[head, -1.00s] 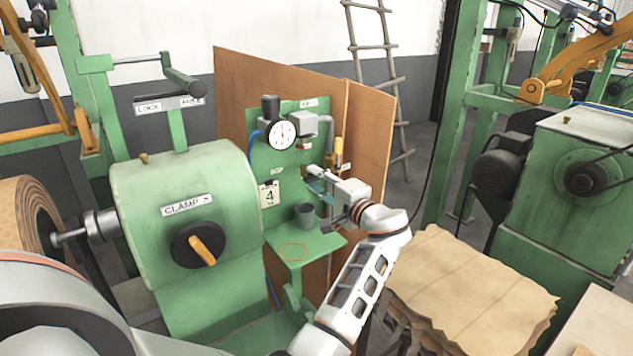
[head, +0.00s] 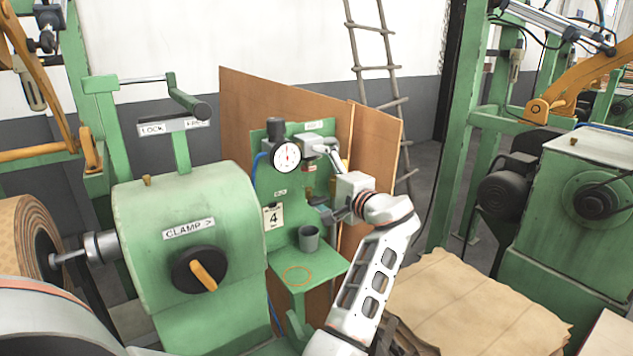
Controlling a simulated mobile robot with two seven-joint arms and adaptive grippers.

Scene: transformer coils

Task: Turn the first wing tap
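The green panel (head: 292,138) carries a round white gauge (head: 287,155), with a small brass and red fitting (head: 309,168) to its lower right. The upper fingertip is near the grey block, beside the fitting; the lower one is near a small dark piece that I cannot tell from a tap wing. No wing tap shows clearly; the gripper covers much of that area. I cannot tell whether a fingertip touches anything. My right gripper is not in view.
Brown boards (head: 245,105) stand behind the panel. Brown sheets (head: 470,300) lie at the lower right.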

